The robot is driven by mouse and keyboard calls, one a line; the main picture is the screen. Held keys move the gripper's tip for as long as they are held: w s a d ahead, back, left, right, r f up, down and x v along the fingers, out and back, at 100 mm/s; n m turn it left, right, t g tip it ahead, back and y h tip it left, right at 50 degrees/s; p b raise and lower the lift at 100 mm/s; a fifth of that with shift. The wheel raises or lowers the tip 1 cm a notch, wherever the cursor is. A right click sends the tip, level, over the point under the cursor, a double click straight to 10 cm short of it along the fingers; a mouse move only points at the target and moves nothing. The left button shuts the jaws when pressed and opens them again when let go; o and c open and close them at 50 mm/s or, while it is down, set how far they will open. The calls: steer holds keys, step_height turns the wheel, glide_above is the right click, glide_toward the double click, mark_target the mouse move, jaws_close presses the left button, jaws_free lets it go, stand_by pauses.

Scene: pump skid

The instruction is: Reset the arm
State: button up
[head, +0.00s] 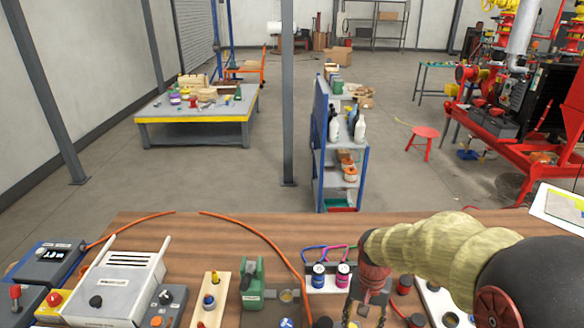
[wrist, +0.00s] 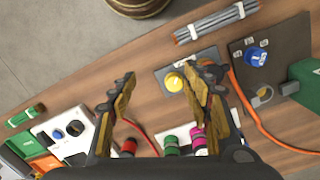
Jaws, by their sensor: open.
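My gripper (head: 366,312) hangs over the right part of the wooden bench in the head view, below my arm in its yellowish sleeve. In the wrist view my gripper (wrist: 155,88) is open, with its two fingers apart and nothing between them. A yellow round button (wrist: 175,82) on a grey plate lies beside the right finger in that view. The wrist view looks down at the bench (wrist: 140,68).
A white holder carries a blue bottle (head: 318,276) and a pink bottle (head: 343,274) close to my gripper. A green device (head: 252,282), a white box (head: 118,284) and an orange cable (head: 262,235) are further left. A blue shelf (head: 318,150) stands behind the bench.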

steer(key=s+r+n+t, duration=0.2)
steer(key=s+r+t, duration=0.1)
steer(key=s+r, duration=0.4)
steer(key=s+r+n+t, duration=0.2)
steer(key=s+r, duration=0.6)
steer(key=r, duration=0.6)
steer(key=shift+d+n+t, duration=0.15)
steer(key=shift+n+t, duration=0.15)
steer(key=shift+t, duration=0.5)
steer(key=shift+s, duration=0.1)
